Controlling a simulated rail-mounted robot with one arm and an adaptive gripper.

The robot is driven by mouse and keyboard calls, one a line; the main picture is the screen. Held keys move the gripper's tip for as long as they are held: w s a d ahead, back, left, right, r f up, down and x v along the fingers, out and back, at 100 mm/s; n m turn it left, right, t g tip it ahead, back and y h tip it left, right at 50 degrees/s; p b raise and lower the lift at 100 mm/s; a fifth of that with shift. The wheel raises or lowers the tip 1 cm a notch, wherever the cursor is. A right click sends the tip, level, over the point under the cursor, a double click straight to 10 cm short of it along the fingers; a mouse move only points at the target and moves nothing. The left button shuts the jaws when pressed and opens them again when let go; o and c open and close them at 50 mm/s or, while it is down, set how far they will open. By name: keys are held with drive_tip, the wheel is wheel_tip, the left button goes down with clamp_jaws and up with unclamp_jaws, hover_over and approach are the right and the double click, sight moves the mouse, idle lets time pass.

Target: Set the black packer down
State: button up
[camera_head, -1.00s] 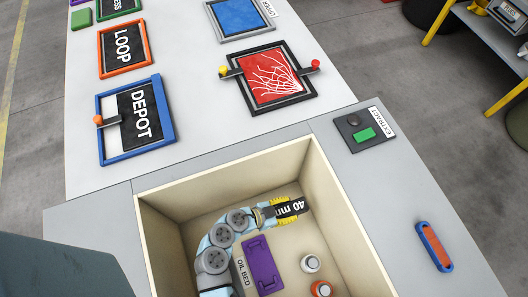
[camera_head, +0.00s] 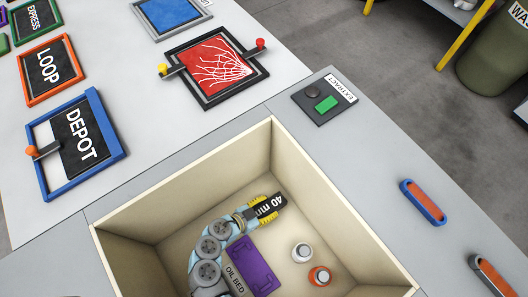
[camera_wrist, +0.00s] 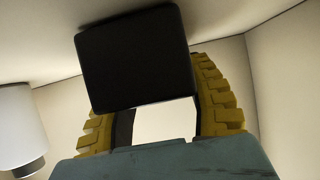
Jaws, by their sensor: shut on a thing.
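The black packer (camera_head: 265,207) is a black block marked "40 mm" inside the cream-walled bin (camera_head: 115,255). My gripper (camera_head: 262,208) has yellow ribbed fingers shut on it, one on each side. In the wrist view the packer (camera_wrist: 135,57) shows as a plain dark face beyond the fingers (camera_wrist: 160,115). I cannot tell whether the packer touches the floor.
A purple block (camera_head: 254,264) labelled "OIL BED" lies beside my arm. A white-topped can (camera_head: 302,252) and an orange-ringed can (camera_head: 319,276) stand to the right. The white can (camera_wrist: 20,125) shows at left in the wrist view. Bin walls are close around.

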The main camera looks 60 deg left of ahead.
sight(267, 208)
drive_tip(key=shift+f, duration=0.1)
drive_tip(key=o, duration=1.2)
drive_tip(key=shift+s+r, duration=0.1)
drive_tip(key=shift+r, duration=0.2)
drive_tip(key=shift+p+v, duration=0.8)
drive_tip(key=shift+v, duration=1.05)
drive_tip(key=shift+f, duration=0.1)
